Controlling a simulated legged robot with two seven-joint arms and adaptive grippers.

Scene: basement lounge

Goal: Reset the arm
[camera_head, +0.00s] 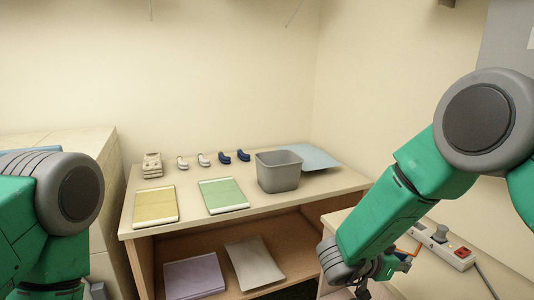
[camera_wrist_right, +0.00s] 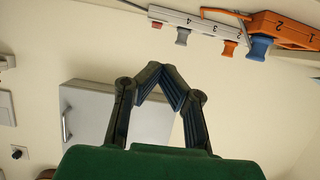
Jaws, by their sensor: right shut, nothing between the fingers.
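My right arm (camera_head: 390,215) reaches down from the right in the head view. Its gripper (camera_head: 372,291) is at the bottom edge, partly cut off, close to the side surface with the power strip. In the right wrist view the fingers of the right gripper (camera_wrist_right: 164,72) meet at their tips, shut and empty. My left arm (camera_head: 50,220) is at the left edge of the head view; its gripper does not show.
A table (camera_head: 285,213) holds a grey bin (camera_head: 279,171), a yellow book (camera_head: 155,205), a green book (camera_head: 222,195) and small items. A power strip (camera_head: 448,247) lies on the right surface (camera_head: 435,284). The lower shelf holds a purple item (camera_head: 194,276).

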